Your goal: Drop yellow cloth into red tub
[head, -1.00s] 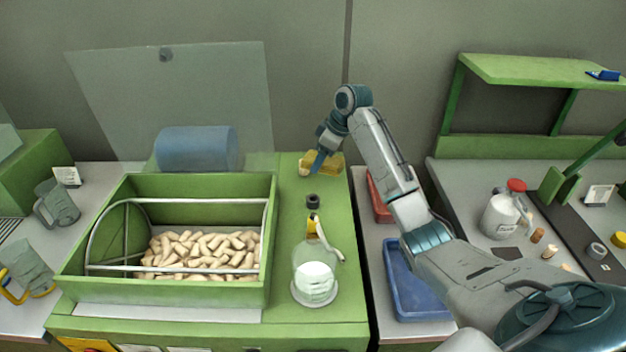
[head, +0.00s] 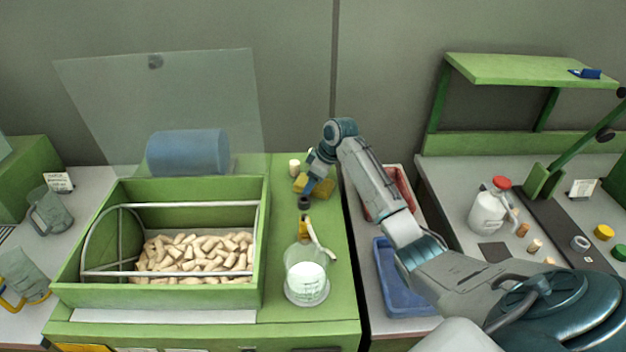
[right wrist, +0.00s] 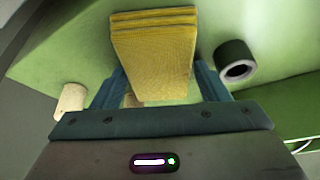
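The yellow cloth (head: 322,187) is a folded, layered pad at the far right part of the green bench. It also shows in the right wrist view (right wrist: 155,45), between the two blue fingers. My right gripper (head: 311,190) is shut on the cloth; in the right wrist view its fingers (right wrist: 160,88) lie along both sides of it. How high the cloth is above the bench is hard to tell. The red tub (head: 402,184) is right of the green bench, behind the blue tub, partly hidden by my right arm. My left gripper is out of view.
A black ring (head: 304,203) and a pale stopper (head: 294,168) stand close to the gripper. A glass beaker (head: 306,277) stands nearer on the bench. The green bin (head: 160,297) of corks is at left, the blue tub (head: 400,285) below the red one.

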